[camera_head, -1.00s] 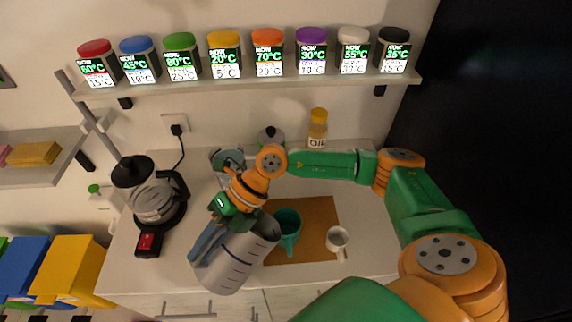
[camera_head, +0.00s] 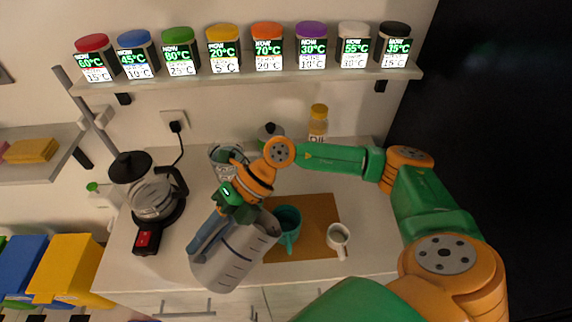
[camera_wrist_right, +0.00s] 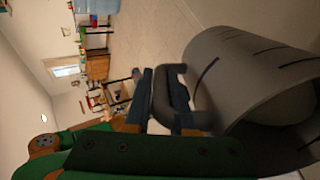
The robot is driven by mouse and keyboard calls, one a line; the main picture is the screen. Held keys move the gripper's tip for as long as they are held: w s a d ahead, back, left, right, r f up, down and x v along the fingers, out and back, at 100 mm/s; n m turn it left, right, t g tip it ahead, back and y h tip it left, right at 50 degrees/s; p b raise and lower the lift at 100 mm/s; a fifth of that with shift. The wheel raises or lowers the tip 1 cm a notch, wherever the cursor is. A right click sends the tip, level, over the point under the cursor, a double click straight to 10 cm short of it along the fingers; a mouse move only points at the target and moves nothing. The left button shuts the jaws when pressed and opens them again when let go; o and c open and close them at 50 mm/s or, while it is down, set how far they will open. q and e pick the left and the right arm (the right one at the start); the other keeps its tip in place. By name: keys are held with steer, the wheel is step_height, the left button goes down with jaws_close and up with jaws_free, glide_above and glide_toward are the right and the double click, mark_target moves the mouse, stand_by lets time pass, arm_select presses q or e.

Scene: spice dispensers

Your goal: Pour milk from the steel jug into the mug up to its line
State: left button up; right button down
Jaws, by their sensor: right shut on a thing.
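The steel jug (camera_head: 237,254) is a grey cylinder with dark level marks, held tilted above the counter's front edge, its mouth toward the upper right. My right gripper (camera_head: 217,220) is shut on the jug's handle; the right wrist view shows the fingers (camera_wrist_right: 165,105) around the handle beside the jug's wall (camera_wrist_right: 245,75). A teal mug (camera_head: 288,222) stands on the brown board just right of the jug's mouth. A smaller white mug (camera_head: 338,237) stands further right. The milk and the mug's line cannot be made out. My left gripper is not in view.
The brown board (camera_head: 318,212) lies on the white counter. A coffee maker (camera_head: 150,195) stands at left, a glass container (camera_head: 226,158) and an oil bottle (camera_head: 318,122) behind. A shelf (camera_head: 250,76) above holds several lidded dispensers. The counter's right rear is free.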

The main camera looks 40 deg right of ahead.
steer(key=shift+w+d+r, duration=0.15)
steer(key=shift+d, duration=0.05)
steer(key=shift+r+y+b, duration=0.2)
steer(key=shift+y+b, duration=0.1)
steer(key=shift+b, duration=0.1)
steer(key=shift+d+r, duration=0.2)
steer(key=shift+d, duration=0.05)
steer(key=shift+r+y+b, duration=0.15)
steer(key=shift+y+b, duration=0.15)
steer(key=shift+b, duration=0.05)
steer(key=shift+d+r+y+b, duration=0.7)
steer(key=shift+d+r+b, duration=0.25)
steer(key=shift+b, duration=0.35)
stand_by(3.0)
